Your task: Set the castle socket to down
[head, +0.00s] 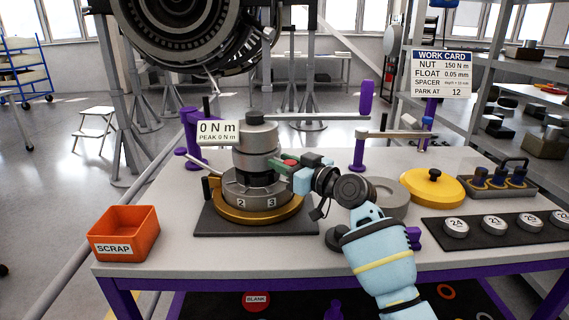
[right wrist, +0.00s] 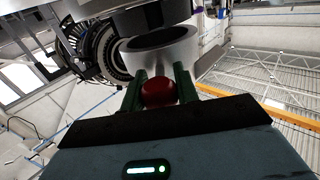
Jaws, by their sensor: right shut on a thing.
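The castle socket (head: 257,138) is a stepped grey metal cylinder with a dark top, upright over the middle of the table; its grey lower end also shows in the right wrist view (right wrist: 160,48). Below it, a dark band separates it from a grey ring (head: 243,191) numbered 2 and 3 on a gold base (head: 257,216). My right gripper (head: 284,164) reaches in from the right, its green fingers shut on a red knob (right wrist: 158,92) at the socket's side. The fingers partly hide the knob in the head view. My left gripper is not in view.
A torque readout (head: 218,132) shows 0 N m beside the socket. An orange scrap bin (head: 124,233) stands at the left table edge. A grey ring (head: 384,197), a yellow lidded disc (head: 432,189) and a black strip of numbered discs (head: 500,238) lie to the right.

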